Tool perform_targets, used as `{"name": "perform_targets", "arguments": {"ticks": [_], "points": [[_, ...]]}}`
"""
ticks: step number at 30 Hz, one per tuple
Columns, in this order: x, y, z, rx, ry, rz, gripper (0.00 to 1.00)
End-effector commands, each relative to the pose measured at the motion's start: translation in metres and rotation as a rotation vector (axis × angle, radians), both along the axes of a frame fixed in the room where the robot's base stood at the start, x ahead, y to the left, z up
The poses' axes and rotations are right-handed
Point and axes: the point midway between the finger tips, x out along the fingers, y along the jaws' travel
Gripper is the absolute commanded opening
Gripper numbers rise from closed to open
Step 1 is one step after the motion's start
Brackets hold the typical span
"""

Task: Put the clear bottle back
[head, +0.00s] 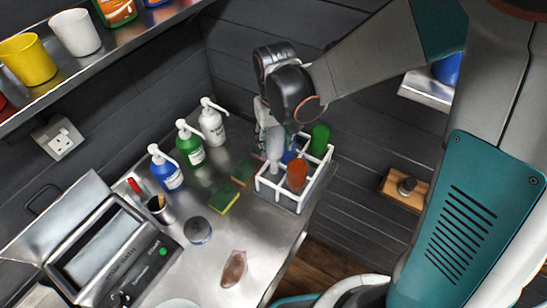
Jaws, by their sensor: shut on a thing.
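The clear bottle (274,147) is upright, below my gripper (270,122), which is shut on its upper part. The dark wrist partly hides the grip. The white rack (279,203) stands on the steel counter's right end and has open-framed compartments. The clear bottle's lower part overlaps the rack's left back part in the head view; whether it touches the bottom cannot be told. A green bottle (320,139), an orange-brown bottle (297,175) and a blue bottle (289,156) stand in the rack; the blue one is partly hidden.
Blue (168,175), green (190,152) and white (212,127) pump bottles stand left of the rack. A sponge (224,201), a round grey lid-like item (197,230) and a brown patch (233,268) lie on the counter. A shelf (125,40) overhangs at upper left.

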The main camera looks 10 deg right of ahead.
Motion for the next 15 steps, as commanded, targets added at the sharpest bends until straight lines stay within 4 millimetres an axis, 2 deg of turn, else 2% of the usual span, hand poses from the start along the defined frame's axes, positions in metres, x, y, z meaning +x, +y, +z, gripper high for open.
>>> {"name": "perform_targets", "arguments": {"ticks": [1, 6, 15], "points": [[0.001, 0.0, -0.018, 0.0, 0.0, 0.0, 0.25], [0.0, 0.0, -0.046, 0.0, 0.0, 0.0, 0.25], [0.0, 0.0, -0.064, 0.0, 0.0, 0.0, 0.25]]}}
